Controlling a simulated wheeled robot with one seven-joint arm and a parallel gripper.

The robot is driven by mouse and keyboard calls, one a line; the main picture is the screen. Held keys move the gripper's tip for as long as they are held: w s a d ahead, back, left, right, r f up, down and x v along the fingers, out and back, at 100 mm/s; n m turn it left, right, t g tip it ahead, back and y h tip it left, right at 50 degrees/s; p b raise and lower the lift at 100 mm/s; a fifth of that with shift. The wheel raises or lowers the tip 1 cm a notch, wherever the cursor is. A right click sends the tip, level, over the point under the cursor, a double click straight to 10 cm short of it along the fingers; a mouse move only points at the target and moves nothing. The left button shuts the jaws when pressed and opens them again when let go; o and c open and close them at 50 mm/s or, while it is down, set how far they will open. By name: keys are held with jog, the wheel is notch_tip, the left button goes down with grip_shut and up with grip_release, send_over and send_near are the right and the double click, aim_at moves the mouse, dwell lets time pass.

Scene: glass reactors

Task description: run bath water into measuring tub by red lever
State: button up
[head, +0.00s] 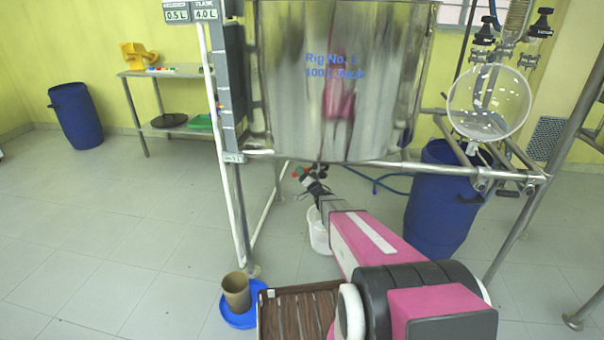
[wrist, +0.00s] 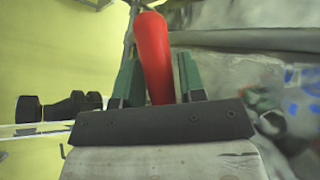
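The steel bath (head: 345,90), marked "Rig No. 1" and "100 L", hangs in the frame in the head view. My gripper (head: 305,175) is under its lower rim, by small red and dark valve parts, too small there to tell apart. In the wrist view the red lever (wrist: 154,55) stands between the two green fingers of my gripper (wrist: 160,78). The fingers appear to close on it from both sides. A white tub (head: 318,234) stands on the floor below, partly hidden by my arm. I cannot see any water running or the level in the tub.
A display (head: 190,11) reads 0.5 L and 4.0 L. A brown cup (head: 236,290) stands on a blue dish (head: 238,318) at the front. A blue barrel (head: 438,205) and glass flask (head: 489,102) are right.

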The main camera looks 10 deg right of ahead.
jog(key=v, duration=1)
jog(key=shift+s+d+f, duration=0.15)
jog(key=shift+s, duration=0.15)
dwell(6.7)
